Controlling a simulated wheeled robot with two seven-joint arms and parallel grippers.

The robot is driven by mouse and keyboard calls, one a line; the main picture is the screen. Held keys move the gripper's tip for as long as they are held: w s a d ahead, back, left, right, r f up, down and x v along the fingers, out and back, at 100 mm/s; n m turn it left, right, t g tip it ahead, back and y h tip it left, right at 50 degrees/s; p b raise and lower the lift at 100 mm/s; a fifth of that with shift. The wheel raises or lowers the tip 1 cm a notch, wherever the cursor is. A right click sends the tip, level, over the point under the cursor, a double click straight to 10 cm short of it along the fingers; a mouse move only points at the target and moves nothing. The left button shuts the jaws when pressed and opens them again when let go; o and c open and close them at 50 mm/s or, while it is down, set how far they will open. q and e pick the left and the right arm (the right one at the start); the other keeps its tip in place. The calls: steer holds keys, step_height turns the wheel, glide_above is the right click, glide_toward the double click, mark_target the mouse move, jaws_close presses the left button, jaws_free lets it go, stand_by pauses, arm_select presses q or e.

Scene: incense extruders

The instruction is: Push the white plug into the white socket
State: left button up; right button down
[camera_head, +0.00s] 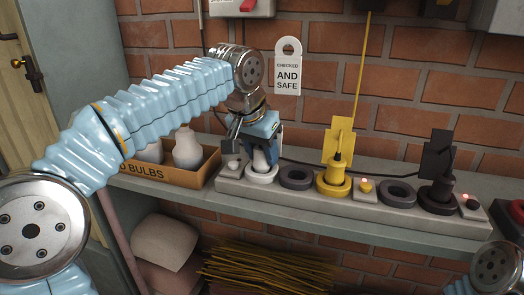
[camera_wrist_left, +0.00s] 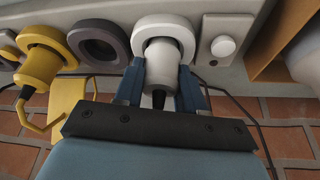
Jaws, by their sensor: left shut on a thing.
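The white plug (camera_wrist_left: 166,62) is held between the two blue fingers of my left gripper (camera_wrist_left: 162,80). Its front end lies at the opening of the white socket (camera_wrist_left: 172,22), a round ring on the grey strip. In the head view the plug (camera_head: 262,159) stands above the white socket (camera_head: 262,176), with my left gripper (camera_head: 263,146) around its upper part. The plug's front end is hidden inside the ring, and I cannot tell how deep it sits. My right gripper is out of view.
The grey strip (camera_head: 320,203) also has a yellow plug (camera_head: 338,160) in a yellow socket, a black plug (camera_head: 437,180) and empty dark sockets (camera_head: 297,177). A cardboard bulb box (camera_head: 170,178) stands close on the left. The brick wall rises behind.

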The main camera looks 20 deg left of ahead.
arm_select(q)
steer(key=shift+f, duration=0.2)
steer(key=o, duration=1.1)
steer(key=shift+o, duration=0.2)
steer(key=shift+r, duration=0.15)
